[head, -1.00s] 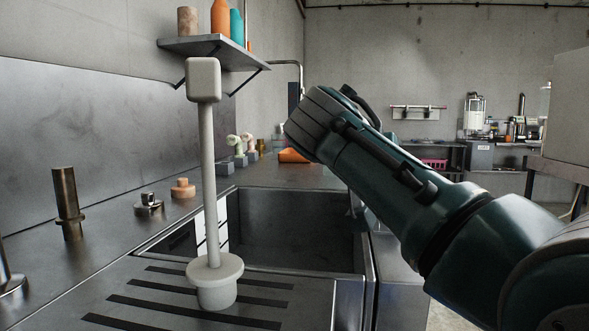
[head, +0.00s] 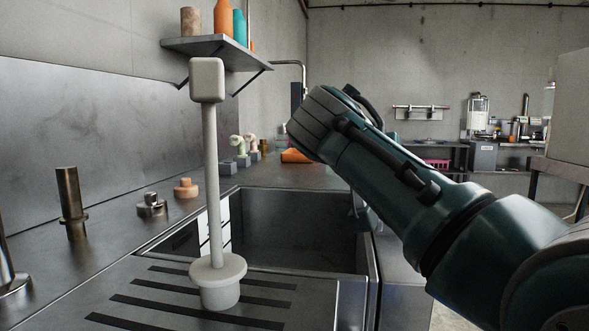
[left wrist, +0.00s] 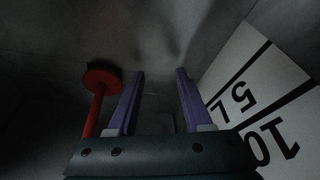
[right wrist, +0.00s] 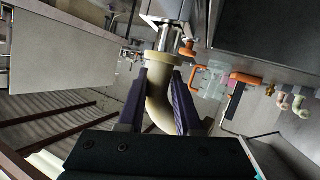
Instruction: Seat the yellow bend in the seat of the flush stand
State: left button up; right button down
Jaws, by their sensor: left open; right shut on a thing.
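In the right wrist view, my right gripper (right wrist: 160,78) is shut on the yellow bend (right wrist: 160,106), a pale cream-yellow curved pipe with a flange at its far end. The flange points away from my fingers, toward a pale bracket with a metal upright (right wrist: 168,32). I cannot tell whether this is the flush stand, nor whether the flange touches it. In the head view my right arm hides the right gripper and bend. In the left wrist view, my left gripper (left wrist: 160,92) is open and empty, in a dark space beside a red rod with a round disc (left wrist: 102,78).
A tall pale plunger-like tool (head: 211,190) stands before the sink basin (head: 290,228). Greenish and pinkish bends (head: 238,143) sit on grey blocks along the back counter. A brass post (head: 70,200) stands left. A white volume scale (left wrist: 262,95) is right of my left gripper.

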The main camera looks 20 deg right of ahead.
pick_arm(q)
jog(key=shift+f, duration=0.25)
pick_arm(e)
jog(key=shift+d, duration=0.15)
dwell(0.4)
pick_arm(q)
jog(key=shift+r, duration=0.2)
pick_arm(e)
jog(key=shift+s+d, duration=0.1)
jog(key=shift+s, duration=0.15)
dwell(0.3)
pick_arm(q)
jog(key=shift+f, duration=0.2)
pick_arm(e)
jog(key=shift+w+a, duration=0.2)
jog(key=shift+w, duration=0.1)
pick_arm(q)
jog(key=shift+s+f+b, duration=0.1)
jog(key=shift+f+b, duration=0.1)
jog(key=shift+b, duration=0.15)
pick_arm(e)
jog(key=shift+w+f, duration=0.1)
jog(key=shift+f, duration=0.05)
